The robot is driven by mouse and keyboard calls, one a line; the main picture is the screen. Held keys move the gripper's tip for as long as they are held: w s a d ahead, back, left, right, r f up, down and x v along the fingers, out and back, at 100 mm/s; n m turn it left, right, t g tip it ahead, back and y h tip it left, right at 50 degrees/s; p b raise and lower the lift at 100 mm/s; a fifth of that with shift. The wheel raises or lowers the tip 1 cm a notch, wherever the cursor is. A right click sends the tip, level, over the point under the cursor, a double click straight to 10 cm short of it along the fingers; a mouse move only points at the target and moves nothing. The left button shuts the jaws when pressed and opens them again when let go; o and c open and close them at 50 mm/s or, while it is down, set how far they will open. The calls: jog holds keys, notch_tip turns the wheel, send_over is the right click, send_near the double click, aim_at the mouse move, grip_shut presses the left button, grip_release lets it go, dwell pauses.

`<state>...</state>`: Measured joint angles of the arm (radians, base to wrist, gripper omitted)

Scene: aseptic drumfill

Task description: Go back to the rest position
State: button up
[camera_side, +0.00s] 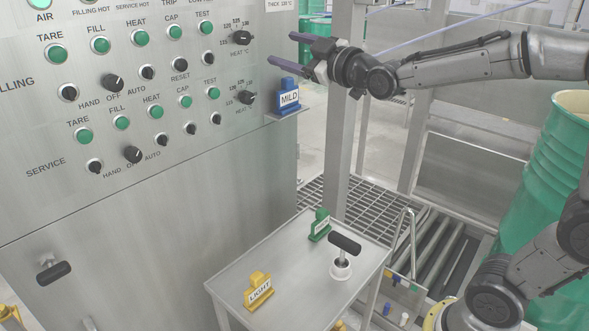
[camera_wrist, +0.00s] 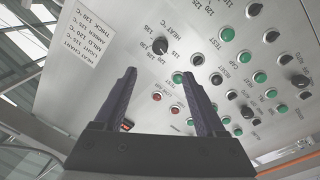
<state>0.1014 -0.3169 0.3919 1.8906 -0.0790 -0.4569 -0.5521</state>
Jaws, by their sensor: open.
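My gripper (camera_side: 281,48) is open, with nothing between its fingers. In the side view it is held in the air at upper middle, its fingers pointing left toward the steel control panel (camera_side: 150,190). It is above the blue MILD block (camera_side: 288,97), apart from it. The wrist view shows both fingers of my gripper (camera_wrist: 159,73) spread in front of the panel (camera_wrist: 205,30). Whether the fingertips touch the panel cannot be told for certain, but a gap seems to show.
The blue block sits on a small ledge at the panel's right edge. A steel table (camera_side: 300,270) holds a yellow LIGHT block (camera_side: 258,290), a green block (camera_side: 320,225) and a black-handled tool (camera_side: 344,245). A steel post (camera_side: 345,130) stands behind my gripper. A green drum (camera_side: 545,165) stands right.

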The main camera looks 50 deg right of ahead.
jog(key=s+a+r+g, duration=0.1)
jog(key=s+a+r, duration=0.15)
jog(key=s, duration=0.65)
jog(key=s+a+f+m+g+y, duration=0.1)
jog(key=s+f+m+g, duration=0.5)
jog(key=s+f+g, duration=0.6)
jog(key=s+f, duration=1.1)
jog(key=f, duration=0.1)
jog(key=shift+a, duration=0.3)
jog(key=shift+m, duration=0.3)
jog(key=shift+c, duration=0.4)
